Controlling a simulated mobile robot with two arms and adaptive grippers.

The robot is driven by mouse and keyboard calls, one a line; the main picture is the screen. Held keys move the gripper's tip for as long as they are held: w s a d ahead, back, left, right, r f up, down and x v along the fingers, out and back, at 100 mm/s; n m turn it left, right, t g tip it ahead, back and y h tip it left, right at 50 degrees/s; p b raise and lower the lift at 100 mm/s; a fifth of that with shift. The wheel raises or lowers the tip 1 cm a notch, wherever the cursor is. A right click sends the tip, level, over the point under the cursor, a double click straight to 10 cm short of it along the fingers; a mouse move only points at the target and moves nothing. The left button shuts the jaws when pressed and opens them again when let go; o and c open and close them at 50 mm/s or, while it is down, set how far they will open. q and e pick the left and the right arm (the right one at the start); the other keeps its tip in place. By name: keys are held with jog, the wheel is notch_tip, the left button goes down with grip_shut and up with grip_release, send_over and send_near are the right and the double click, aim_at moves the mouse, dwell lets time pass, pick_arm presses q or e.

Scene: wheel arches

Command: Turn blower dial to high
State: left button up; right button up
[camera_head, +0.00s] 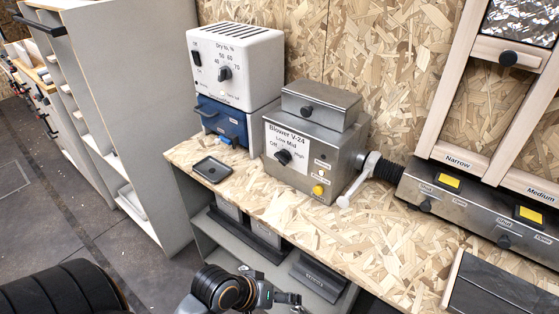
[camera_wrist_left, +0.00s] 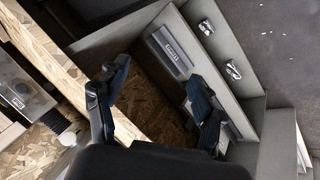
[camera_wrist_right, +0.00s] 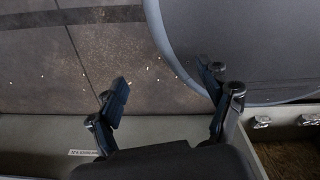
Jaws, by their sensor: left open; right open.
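The grey metal blower box (camera_head: 310,150), labelled "Blower V-24", stands on the chipboard bench. Its black dial (camera_head: 283,156) is on the white front panel, with Off at left, Low and Mid above and High at right. The dial's exact setting is too small to read surely. My left gripper (camera_head: 288,298) is at the bottom of the head view, below and in front of the bench edge, well apart from the dial. Its open, empty fingers show in the left wrist view (camera_wrist_left: 160,95). My right gripper (camera_wrist_right: 168,90) is open and empty above the floor, outside the head view.
A small black tray (camera_head: 211,170) lies on the bench (camera_head: 370,240). A white-handled pipe (camera_head: 357,183) projects right of the blower. Cases stand on the shelf below.

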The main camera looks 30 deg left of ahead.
pick_arm(q)
jog(key=w+a+r+n+t+h, duration=0.2)
jog(key=w+r+n, duration=0.1)
jog(key=w+n, duration=0.2)
jog(key=n+t+y, duration=0.4)
jog(key=n+t, duration=0.6)
jog(key=n, duration=1.1)
send_near(279, 161)
jog(key=w, duration=0.3)
jog(key=w+p, duration=0.1)
jog(key=w, duration=0.6)
jog(key=shift+d+r+p, duration=0.1)
jog(key=shift+d+p, duration=0.2)
jog(key=shift+d, duration=0.05)
pick_arm(e)
jog(key=shift+w+a+r, duration=0.1)
jog(key=shift+w+r, duration=0.1)
jog(key=shift+r, duration=0.25)
jog(key=shift+w+a+r, duration=0.1)
jog(key=shift+w+r, duration=0.05)
jog(key=shift+r, duration=0.25)
pick_arm(q)
jog(key=shift+c, duration=0.2)
jog(key=c, duration=1.1)
